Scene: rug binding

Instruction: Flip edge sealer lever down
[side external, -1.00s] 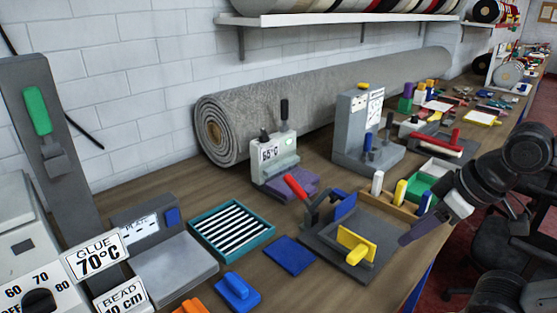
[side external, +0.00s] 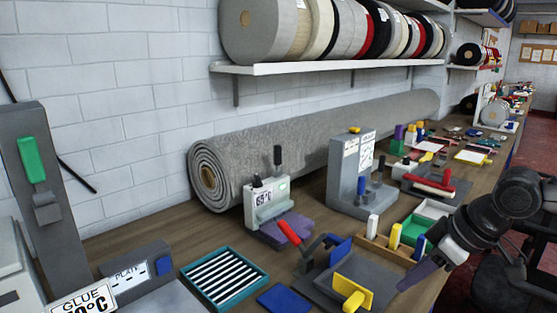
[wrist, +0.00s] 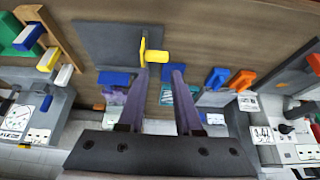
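No label reads "edge sealer". A small pale machine (side external: 267,203) with a temperature display stands before the rolled rug, with a black lever (side external: 278,156) upright on it and a purple pad (side external: 285,233) at its base. A grey clamp fixture (side external: 325,285) in front has a red-handled lever (side external: 289,232) slanting up to the left, a blue plate (side external: 341,250) and a yellow plate with a knob (side external: 354,289). My gripper (side external: 404,286) hangs just right of this fixture. In the wrist view my gripper (wrist: 162,72) has its two purple fingers apart and empty, close to the yellow knob (wrist: 157,56).
A teal striped tray (side external: 224,278) and a blue pad (side external: 283,300) lie left of the fixture. A wooden tray (side external: 385,248) with white, yellow and blue blocks sits close behind it. A tall grey machine (side external: 350,180) stands further back. A green lever (side external: 31,160) is on a column at far left.

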